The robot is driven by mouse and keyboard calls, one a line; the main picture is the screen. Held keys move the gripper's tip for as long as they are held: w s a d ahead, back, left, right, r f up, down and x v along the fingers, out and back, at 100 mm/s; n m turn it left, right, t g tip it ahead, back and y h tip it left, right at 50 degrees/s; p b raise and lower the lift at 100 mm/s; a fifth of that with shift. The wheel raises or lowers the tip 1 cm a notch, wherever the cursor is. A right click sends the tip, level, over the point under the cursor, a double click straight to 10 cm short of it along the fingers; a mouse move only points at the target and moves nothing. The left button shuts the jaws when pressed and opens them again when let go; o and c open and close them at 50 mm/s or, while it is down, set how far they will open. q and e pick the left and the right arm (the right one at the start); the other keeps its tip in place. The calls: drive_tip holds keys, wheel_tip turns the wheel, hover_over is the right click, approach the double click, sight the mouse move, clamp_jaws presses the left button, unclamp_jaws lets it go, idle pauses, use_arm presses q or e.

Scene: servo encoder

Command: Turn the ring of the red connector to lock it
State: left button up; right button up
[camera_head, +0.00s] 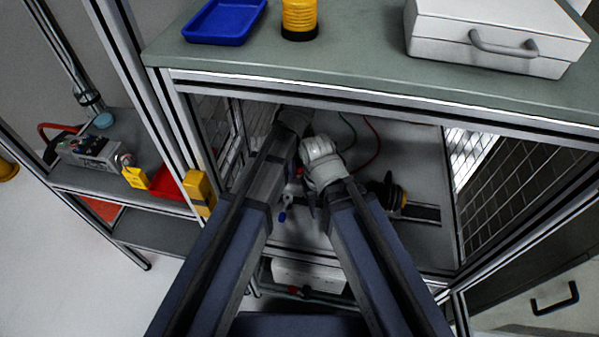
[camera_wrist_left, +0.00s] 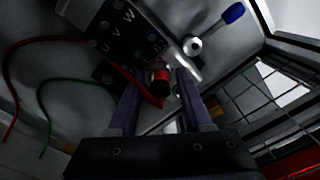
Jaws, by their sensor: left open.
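The red connector (camera_wrist_left: 160,77) shows in the left wrist view, a red ring with a dark end, next to a dark panel marked U V W (camera_wrist_left: 115,35). My left gripper (camera_wrist_left: 157,88) is open, with one finger on each side of the connector. I cannot tell whether either finger touches it. In the head view both arms reach into the bay under the worktop, and my arms hide most of the connector area. The right arm's pale wrist (camera_head: 322,163) shows there, but its jaws are not clear.
A red cable (camera_wrist_left: 12,75) and a green cable (camera_wrist_left: 45,115) loop beside the panel. A blue-tipped lever (camera_wrist_left: 232,14) is close by. Wire mesh (camera_wrist_left: 285,100) and frame posts bound the bay. A blue tray (camera_head: 225,20) and white case (camera_head: 495,35) stand on the worktop.

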use_arm(q)
clamp_jaws()
idle(0.4)
drive_tip(key=shift+m, duration=0.3)
drive_tip(key=m, duration=0.3)
drive_tip(key=shift+m, duration=0.3)
drive_tip(key=m, duration=0.4)
drive_tip(key=shift+m, duration=0.3)
drive_tip(key=m, duration=0.4)
drive_tip(key=shift+m, duration=2.5)
